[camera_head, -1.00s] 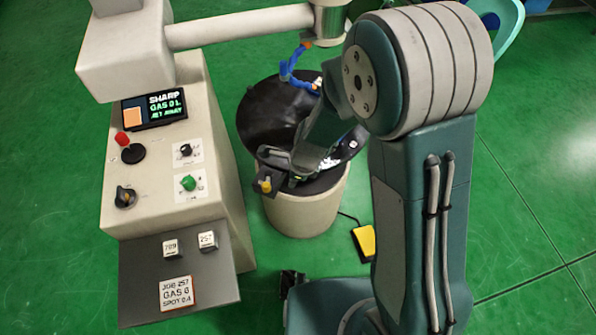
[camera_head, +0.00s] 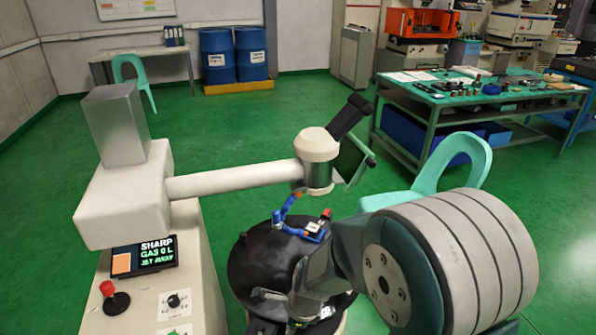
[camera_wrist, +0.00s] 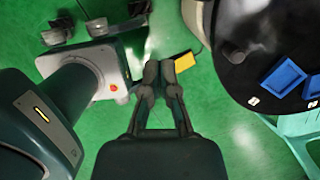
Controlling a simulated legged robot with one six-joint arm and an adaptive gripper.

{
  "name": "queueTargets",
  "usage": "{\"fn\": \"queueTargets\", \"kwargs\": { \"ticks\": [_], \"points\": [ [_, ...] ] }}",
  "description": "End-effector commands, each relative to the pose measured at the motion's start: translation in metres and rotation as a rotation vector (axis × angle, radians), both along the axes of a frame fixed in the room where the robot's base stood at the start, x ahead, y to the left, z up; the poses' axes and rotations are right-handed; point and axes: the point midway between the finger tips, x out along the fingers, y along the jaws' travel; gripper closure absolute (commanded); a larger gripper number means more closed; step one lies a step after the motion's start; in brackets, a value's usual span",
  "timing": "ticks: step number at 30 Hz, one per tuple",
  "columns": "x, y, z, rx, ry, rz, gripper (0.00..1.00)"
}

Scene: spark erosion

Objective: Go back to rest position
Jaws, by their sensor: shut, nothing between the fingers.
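My gripper shows in the wrist view (camera_wrist: 159,72), with its two dark fingers close together and nothing between them. Below it in that view is green floor, with a yellow foot pedal (camera_wrist: 184,61) near the fingertips. In the head view, my teal and grey arm fills the lower right, and its dark wrist end reaches left over the near part of a round black worktop (camera_head: 255,262). The fingertips cannot be made out clearly there. The worktop also shows at the upper right of the wrist view (camera_wrist: 238,85).
A cream machine with a lit screen (camera_head: 144,257) stands at left, its horizontal arm (camera_head: 235,180) over the worktop. A blue tray (camera_wrist: 283,80) lies on the worktop. A teal chair (camera_head: 455,150) stands behind my arm, before a cluttered workbench (camera_head: 430,105). Open green floor lies behind.

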Motion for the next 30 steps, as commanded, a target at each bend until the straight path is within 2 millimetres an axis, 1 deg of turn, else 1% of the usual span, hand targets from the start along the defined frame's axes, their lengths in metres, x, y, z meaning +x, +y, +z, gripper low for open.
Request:
{"fn": "queueTargets", "kwargs": {
  "ticks": [2,5,6,8,12,14,15,21,27,30],
  "points": [
    [0.002,-0.005,0.013,0.003,-0.031,0.044,1.0],
    [0.001,-0.018,0.041,0.0,-0.101,0.169,1.0],
    [0.0,-0.025,0.055,-0.006,-0.135,0.231,1.0],
    [-0.002,-0.035,0.075,-0.018,-0.188,0.33,1.0],
    [-0.013,-0.06,0.115,-0.068,-0.3,0.555,1.0],
    [-0.02,-0.07,0.131,-0.097,-0.345,0.65,1.0],
    [-0.024,-0.078,0.142,-0.12,-0.374,0.714,1.0],
    [-0.054,-0.114,0.186,-0.259,-0.491,1.02,1.0],
    [-0.09,-0.149,0.22,-0.436,-0.556,1.313,1.0],
    [-0.108,-0.162,0.231,-0.518,-0.561,1.437,1.0]
  ]
}}
